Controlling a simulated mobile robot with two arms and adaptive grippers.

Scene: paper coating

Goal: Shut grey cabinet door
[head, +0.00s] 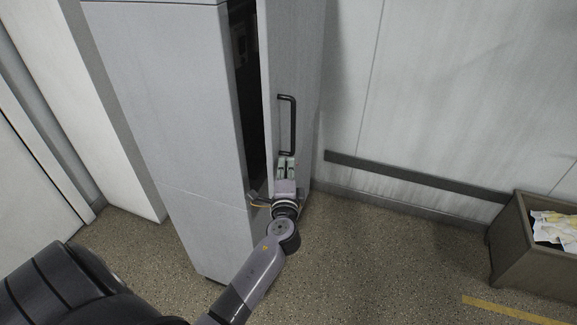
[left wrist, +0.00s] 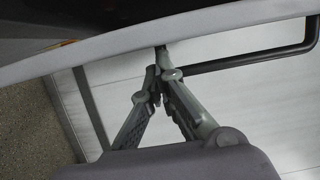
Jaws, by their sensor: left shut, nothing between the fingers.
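The tall grey cabinet (head: 170,110) stands left of centre in the head view. Its door (head: 296,60) is ajar, with a dark gap between it and the cabinet body. A black bar handle (head: 292,125) is on the door. My left gripper (head: 287,160) is at the door just below the handle, its fingers shut and empty. In the left wrist view the shut fingertips (left wrist: 162,73) are close to a pale edge and the black handle (left wrist: 255,60). I cannot tell whether they touch the door. My right gripper is not in view.
A brown bin (head: 530,250) with crumpled paper (head: 553,227) stands on the floor at the right. A dark rail (head: 420,178) runs along the pale wall. The speckled floor (head: 380,255) between cabinet and bin is clear. Yellow tape (head: 510,311) marks the floor.

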